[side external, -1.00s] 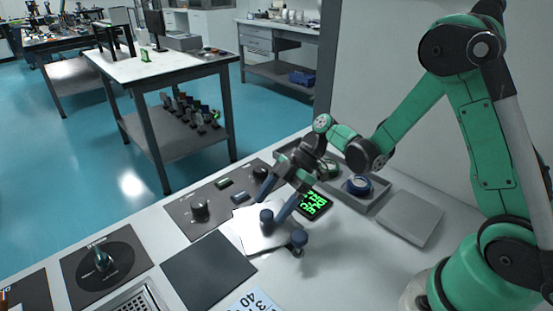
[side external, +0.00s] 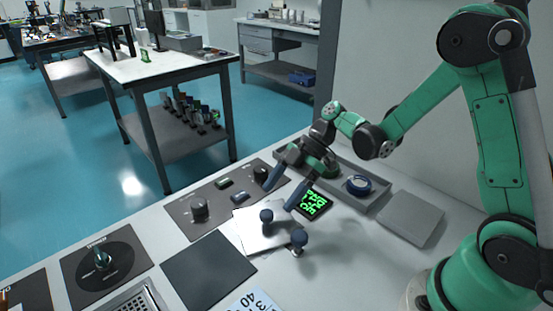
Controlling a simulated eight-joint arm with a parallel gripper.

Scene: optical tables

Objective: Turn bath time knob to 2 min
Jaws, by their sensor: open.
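A grey control panel (side external: 180,217) lies on the bench, with a dark round knob (side external: 199,208) near its left part and a second dark knob (side external: 261,170) at its far right end. A separate dark panel (side external: 78,277) at the lower left carries a round dial with an upright knob (side external: 103,258). The labels are too small to read, so I cannot tell which is the bath time knob. My gripper (side external: 281,196) is open and empty, pointing down, with its left finger near the far right knob.
A dark square mat (side external: 208,268) lies flat in front.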

